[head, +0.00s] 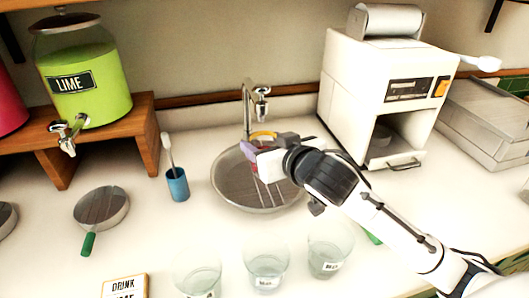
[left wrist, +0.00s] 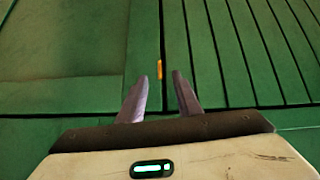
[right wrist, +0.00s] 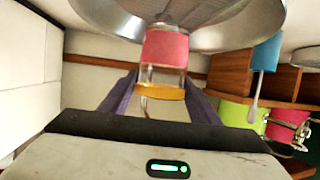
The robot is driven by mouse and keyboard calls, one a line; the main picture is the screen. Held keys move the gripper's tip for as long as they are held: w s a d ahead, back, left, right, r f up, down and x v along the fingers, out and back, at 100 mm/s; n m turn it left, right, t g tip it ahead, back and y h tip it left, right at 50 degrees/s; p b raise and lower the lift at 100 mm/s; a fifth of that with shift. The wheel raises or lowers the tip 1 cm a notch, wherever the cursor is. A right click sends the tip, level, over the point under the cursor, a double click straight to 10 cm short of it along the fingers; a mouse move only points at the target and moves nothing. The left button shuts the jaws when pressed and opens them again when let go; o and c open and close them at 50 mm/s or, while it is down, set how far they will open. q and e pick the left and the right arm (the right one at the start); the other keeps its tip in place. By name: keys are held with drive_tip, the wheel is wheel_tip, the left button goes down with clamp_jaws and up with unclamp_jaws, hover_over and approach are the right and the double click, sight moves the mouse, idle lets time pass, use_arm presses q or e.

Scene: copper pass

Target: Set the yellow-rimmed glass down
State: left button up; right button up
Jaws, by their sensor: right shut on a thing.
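The yellow-rimmed glass (right wrist: 163,77) is in my right gripper (right wrist: 160,92), upright, with pink in its lower part. In the head view its yellow rim (head: 263,135) shows above the round metal basin (head: 225,182), partly hidden by my right gripper (head: 258,158). The right wrist view is upside down, with the basin (right wrist: 235,35) at the top, beneath the glass. I cannot tell the exact height of the glass above it. My left gripper (left wrist: 160,92) is open and empty, facing green panels; it is not in the head view.
A tap (head: 248,105) stands behind the basin. A blue cup with a brush (head: 177,184) and a green-handled pan (head: 101,208) are left. Three labelled glasses (head: 267,270) line the front. A white machine (head: 345,85) stands right. Counter (head: 145,235) is clear between pan and glasses.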

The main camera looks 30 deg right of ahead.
drive_tip(key=shift+r, duration=0.1)
drive_tip(key=s+d+r+b, duration=0.1)
drive_tip(key=s+d, duration=0.1)
drive_tip(key=d, duration=0.6)
drive_tip(key=s+d+r+b, duration=0.2)
drive_tip(key=d, duration=0.7)
drive_tip(key=shift+s+d+r, duration=0.2)
idle(0.5)
idle(1.1)
